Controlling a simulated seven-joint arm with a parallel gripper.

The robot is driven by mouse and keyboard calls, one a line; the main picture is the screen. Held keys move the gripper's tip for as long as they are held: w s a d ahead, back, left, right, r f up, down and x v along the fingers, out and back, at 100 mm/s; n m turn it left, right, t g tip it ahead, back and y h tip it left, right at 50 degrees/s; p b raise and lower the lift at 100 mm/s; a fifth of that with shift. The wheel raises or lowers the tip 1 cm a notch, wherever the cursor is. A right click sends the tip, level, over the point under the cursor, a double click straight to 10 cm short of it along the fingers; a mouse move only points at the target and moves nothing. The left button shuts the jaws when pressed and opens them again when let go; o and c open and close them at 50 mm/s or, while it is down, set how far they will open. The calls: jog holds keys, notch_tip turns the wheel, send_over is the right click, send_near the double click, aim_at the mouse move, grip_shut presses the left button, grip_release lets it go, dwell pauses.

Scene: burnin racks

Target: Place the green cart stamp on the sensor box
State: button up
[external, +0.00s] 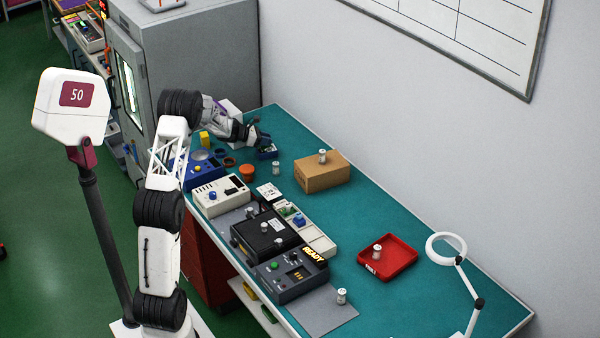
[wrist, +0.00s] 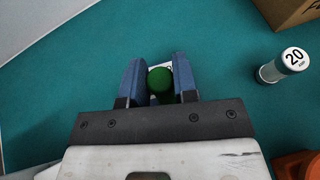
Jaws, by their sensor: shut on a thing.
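My gripper (external: 264,146) is at the far end of the teal bench; in the wrist view its blue fingers (wrist: 160,82) are closed around the green cart stamp (wrist: 159,79). The stamp's round green top shows between the fingers; its lower part is mostly hidden. In the external view the stamp is too small to make out clearly. A brown cardboard box (external: 320,175) with a small white cylinder on top stands right of my gripper, and its corner shows in the wrist view (wrist: 287,12). I cannot tell for sure which box is the sensor box.
A white cylinder marked 20 (wrist: 283,65) stands on the bench between my gripper and the cardboard box. An orange round item (external: 247,173), instrument boxes (external: 221,197) and a red tray (external: 399,262) are nearer. A grey cabinet (external: 215,50) stands behind left. Bench near the wall is clear.

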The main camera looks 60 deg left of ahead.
jog(key=o, duration=0.9)
jog(key=shift+r, duration=0.15)
jog(key=shift+s+a+r, duration=0.25)
jog(key=shift+s, duration=0.25)
jog(key=v, duration=1)
jog(key=shift+s+a+r, duration=0.1)
jog(key=shift+s+a, duration=0.1)
jog(key=shift+s, duration=0.2)
